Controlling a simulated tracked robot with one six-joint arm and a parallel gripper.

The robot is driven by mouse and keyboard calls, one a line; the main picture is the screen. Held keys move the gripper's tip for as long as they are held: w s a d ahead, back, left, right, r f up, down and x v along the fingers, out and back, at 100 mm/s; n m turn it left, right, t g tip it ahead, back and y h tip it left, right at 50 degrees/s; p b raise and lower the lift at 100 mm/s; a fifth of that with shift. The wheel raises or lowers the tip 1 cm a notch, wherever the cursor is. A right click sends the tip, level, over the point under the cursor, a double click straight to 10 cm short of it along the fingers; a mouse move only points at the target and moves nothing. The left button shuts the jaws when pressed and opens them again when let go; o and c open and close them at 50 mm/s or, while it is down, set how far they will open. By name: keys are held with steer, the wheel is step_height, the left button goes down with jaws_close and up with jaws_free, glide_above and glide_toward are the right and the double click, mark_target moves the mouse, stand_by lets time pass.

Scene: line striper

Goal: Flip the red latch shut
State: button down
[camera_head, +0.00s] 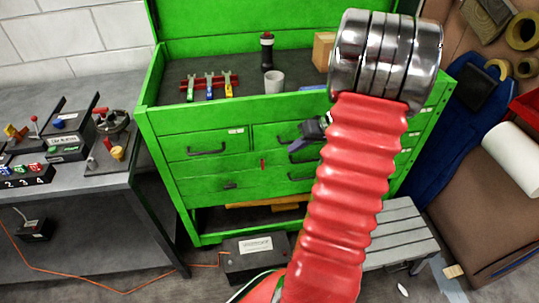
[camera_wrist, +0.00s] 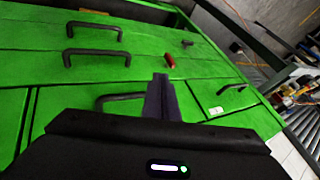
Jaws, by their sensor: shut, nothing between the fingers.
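The red latch (camera_head: 262,165) is a small red piece on the front of the green tool cabinet, among the drawers. In the head view it stands about upright. In the wrist view the red latch (camera_wrist: 169,61) shows just beyond my fingertips, with a gap of green between them in the picture. My gripper (camera_wrist: 161,78) is shut and empty, its dark fingers together and pointing at the cabinet front. In the head view my gripper (camera_head: 299,146) is right of the latch and partly hidden by my red arm. I cannot tell whether the fingers touch the cabinet.
Black drawer handles (camera_head: 207,151) stick out around the latch; one handle (camera_wrist: 120,100) is close beside my fingers. A grey workbench (camera_head: 85,190) stands left of the cabinet. A grey step (camera_head: 400,235) and a black box (camera_head: 252,262) are on the floor in front.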

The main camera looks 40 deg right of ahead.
mark_target(262, 163)
steer(key=shift+s+d+f, duration=0.2)
steer(key=shift+d+f, duration=0.4)
steer(key=shift+d, duration=0.3)
steer(key=x, duration=1)
steer(key=shift+w+a+r, duration=0.1)
steer(key=shift+w+a, duration=0.55)
steer(key=shift+a, duration=0.3)
steer(key=shift+w+a, duration=0.45)
steer(key=shift+a, duration=0.2)
